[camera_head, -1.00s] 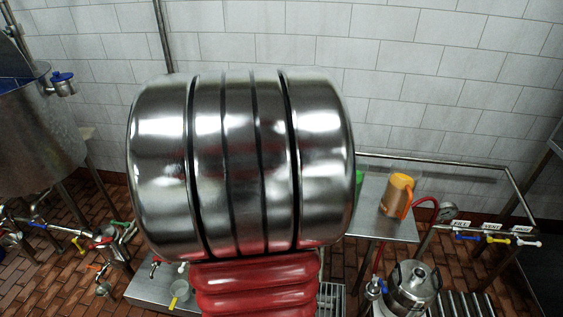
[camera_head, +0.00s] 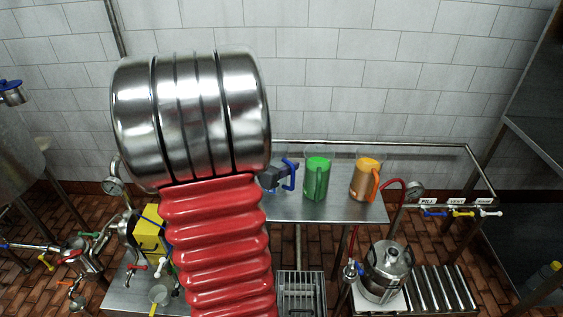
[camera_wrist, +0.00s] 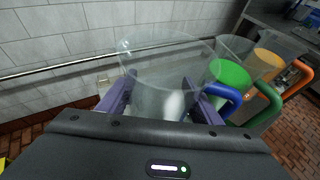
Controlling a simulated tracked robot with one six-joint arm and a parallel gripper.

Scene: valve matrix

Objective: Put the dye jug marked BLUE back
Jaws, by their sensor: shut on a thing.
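My gripper (camera_wrist: 162,100) is shut on a clear jug (camera_wrist: 160,62) with a blue handle (camera_wrist: 222,97); its purple fingers stand on both sides of the jug. In the head view my gripper (camera_head: 272,178) shows dark at the left part of the steel shelf, partly behind my arm, with the blue handle (camera_head: 288,175) beside it. The green jug (camera_head: 316,177) and the orange jug (camera_head: 366,180) stand on the shelf (camera_head: 330,210) to the right. I cannot tell whether the held jug touches the shelf. Its marking is not readable.
A rail runs behind the shelf along the tiled wall. A steel keg (camera_head: 387,268) stands below right beside rollers (camera_head: 445,290). A yellow box (camera_head: 150,236), pipes and valves (camera_head: 75,255) are at lower left. Labelled small valves (camera_head: 455,212) are at the right.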

